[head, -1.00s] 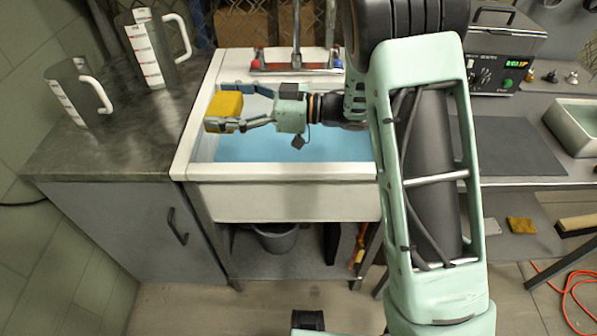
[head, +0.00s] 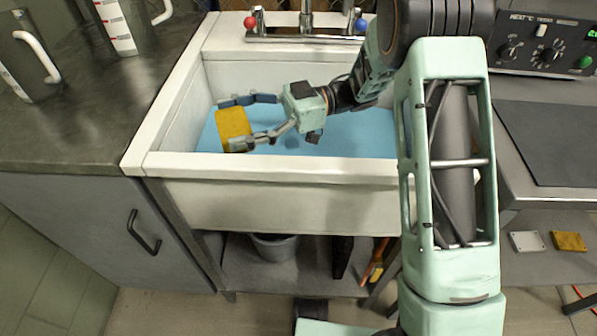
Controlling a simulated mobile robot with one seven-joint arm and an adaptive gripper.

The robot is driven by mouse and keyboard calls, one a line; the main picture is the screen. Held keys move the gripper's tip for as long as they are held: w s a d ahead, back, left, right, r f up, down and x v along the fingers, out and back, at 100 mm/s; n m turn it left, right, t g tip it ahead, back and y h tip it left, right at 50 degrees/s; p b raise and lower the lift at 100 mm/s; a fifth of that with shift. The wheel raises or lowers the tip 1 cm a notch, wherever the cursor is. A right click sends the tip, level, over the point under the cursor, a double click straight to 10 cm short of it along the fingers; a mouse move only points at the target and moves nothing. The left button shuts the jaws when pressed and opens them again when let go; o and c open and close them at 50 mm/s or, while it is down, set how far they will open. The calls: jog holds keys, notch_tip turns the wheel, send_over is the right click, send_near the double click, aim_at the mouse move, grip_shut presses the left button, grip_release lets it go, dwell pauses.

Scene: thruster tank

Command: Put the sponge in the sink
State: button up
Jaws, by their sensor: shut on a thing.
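The yellow sponge (head: 233,124) is between the fingertips of my gripper (head: 243,122), at the left part of the sink. My gripper is shut on it, one finger behind and one in front. The white sink (head: 280,168) has a blue surface (head: 350,138) inside. The sponge and fingers appear over the basin, inside its rim. I cannot tell whether the sponge touches the blue surface.
A tap with red and blue knobs (head: 306,28) stands at the sink's back. Measuring jugs (head: 28,60) stand on the dark left counter (head: 75,125). A control box (head: 540,45) is at the right. A bucket (head: 275,246) sits below the sink.

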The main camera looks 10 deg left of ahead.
notch_tip(320, 180, down, 10)
jog(key=b, duration=0.3)
jog(key=shift+b, duration=0.3)
jog(key=shift+f, duration=0.25)
jog(key=shift+f, duration=0.45)
jog(key=o, duration=0.9)
jog(key=shift+s+f, duration=0.1)
jog(key=shift+f, duration=0.1)
jog(key=shift+o, duration=0.2)
jog(key=shift+r, duration=0.5)
jog(key=p+v, duration=0.2)
jog(key=v, duration=0.5)
jog(key=shift+w+d+r, duration=0.25)
jog(key=shift+r, duration=0.05)
